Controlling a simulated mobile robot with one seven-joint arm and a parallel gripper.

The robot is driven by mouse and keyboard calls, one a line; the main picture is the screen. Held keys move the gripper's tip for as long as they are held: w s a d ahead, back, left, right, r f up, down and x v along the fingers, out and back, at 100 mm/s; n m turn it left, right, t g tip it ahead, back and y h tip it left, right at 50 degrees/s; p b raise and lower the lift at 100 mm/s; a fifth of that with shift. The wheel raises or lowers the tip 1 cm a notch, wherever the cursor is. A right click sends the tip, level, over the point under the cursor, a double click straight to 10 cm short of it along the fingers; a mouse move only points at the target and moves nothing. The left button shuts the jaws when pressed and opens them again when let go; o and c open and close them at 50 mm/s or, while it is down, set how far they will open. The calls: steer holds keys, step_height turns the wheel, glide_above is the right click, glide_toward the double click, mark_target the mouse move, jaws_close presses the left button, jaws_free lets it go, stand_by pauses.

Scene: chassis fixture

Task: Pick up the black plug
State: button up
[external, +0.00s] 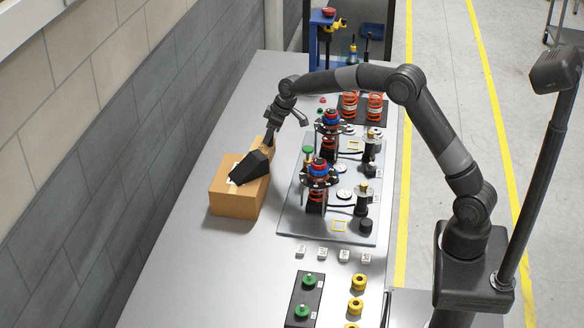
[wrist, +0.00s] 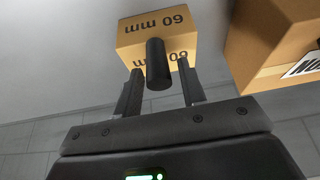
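The black plug (wrist: 157,65) is a dark upright cylinder in the wrist view. It appears in front of a small tan box (wrist: 133,40) marked 60 mm; whether it rests on the box cannot be told. My gripper (wrist: 160,68) is open, with one finger on each side of the plug. A gap shows between the plug and each finger. In the external view my gripper is at the left of the table, by the large cardboard box, and the plug cannot be made out there.
A large cardboard box (external: 236,202) stands close by; it also shows at the right of the wrist view (wrist: 270,50). A metal plate (external: 290,218) with spring assemblies lies to the right. The wall is close on the left. The table (external: 190,270) is clear in front of the box.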

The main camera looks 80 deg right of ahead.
jaws_close()
steer(key=shift+r, duration=0.5)
steer(key=r, duration=0.3)
steer(key=shift+s+d+r, duration=0.25)
steer(key=shift+d+r, duration=0.05)
steer(key=shift+r, duration=0.05)
steer(key=s+d+r, duration=0.6)
steer(key=s, duration=0.2)
glide_above(269, 150)
step_height(269, 150, down, 6)
steer(key=shift+a+f, duration=0.1)
steer(key=shift+f, duration=0.05)
steer(key=shift+w+a+f, duration=0.1)
steer(key=shift+f, duration=1.95)
